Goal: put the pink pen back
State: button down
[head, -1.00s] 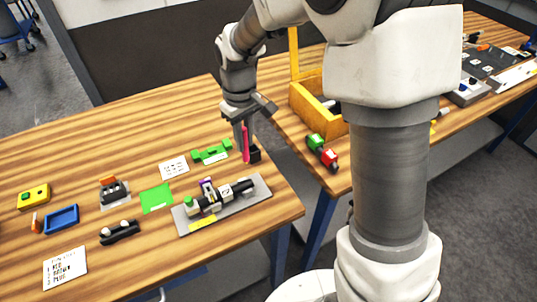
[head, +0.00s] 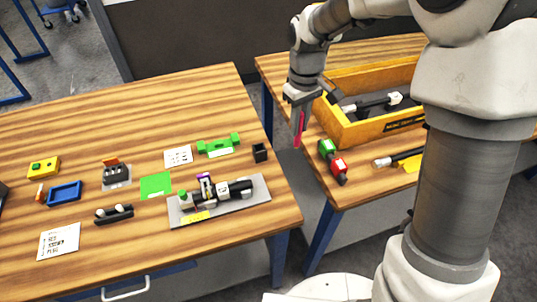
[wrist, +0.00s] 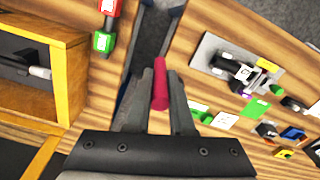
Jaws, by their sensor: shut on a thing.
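The pink pen (head: 299,128) is held in my gripper (head: 299,112) and points down. In the head view it shows near the left edge of the right table, by the gap between the tables. In the wrist view the pen (wrist: 160,84) is between the two fingers of my gripper (wrist: 160,100), which are shut on it. A small black block (head: 260,152) stands at the right edge of the left table, apart from the pen. Whether it has a hole in its top is too small to tell.
A yellow wooden box (head: 345,125) with dark parts inside stands on the right table. A green and red piece (head: 333,160) lies right of my gripper. A grey plate (head: 262,190) with an assembly, a green bracket (head: 219,145) and a blue tray (head: 64,192) are on the left table.

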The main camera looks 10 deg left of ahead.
jog(key=shift+w+a+f+p, duration=0.4)
jog(key=shift+w+a+f, duration=0.35)
jog(key=shift+a+f, duration=1.05)
jog(key=shift+w+a+f+p, duration=0.4)
jog(key=shift+w+a+f, duration=0.4)
jog(key=shift+a+f, duration=1)
jog(key=shift+w+a+f+p, duration=0.4)
jog(key=shift+w+a+f, duration=0.35)
jog(key=shift+a+f, duration=1.05)
jog(key=shift+d+f, duration=0.1)
jog(key=shift+f, duration=0.15)
jog(key=c, duration=0.8)
grip_release()
